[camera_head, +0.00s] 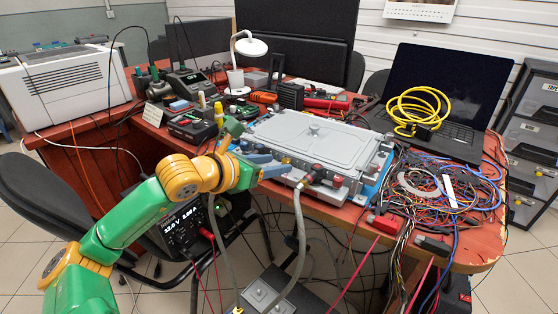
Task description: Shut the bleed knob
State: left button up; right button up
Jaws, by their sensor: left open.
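A grey metal housing with a flat lid (305,142) lies on the red table, on a blue base. Its front side carries several small fittings with red and dark parts, among them a red one (337,180); which is the bleed knob I cannot tell at this size. My left gripper (284,165) is at the housing's front left corner. Its two grey-blue fingers are apart and point right, towards the front fittings. I see nothing held between them. A grey hose (298,225) hangs from a front fitting just right of the fingers. My right gripper is not in view.
A second grey hose (223,245) hangs below my left wrist. Tangled wires (440,190) cover the table's right end, near a laptop (445,85) with a coiled yellow cable (418,108). Tools and bottles crowd the table left of the housing. A black chair (45,200) stands at left.

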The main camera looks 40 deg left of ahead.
pick_arm(q)
jog(key=shift+x, duration=0.8)
jog(key=shift+w+f+p, duration=0.2)
jog(key=shift+w+p, duration=0.1)
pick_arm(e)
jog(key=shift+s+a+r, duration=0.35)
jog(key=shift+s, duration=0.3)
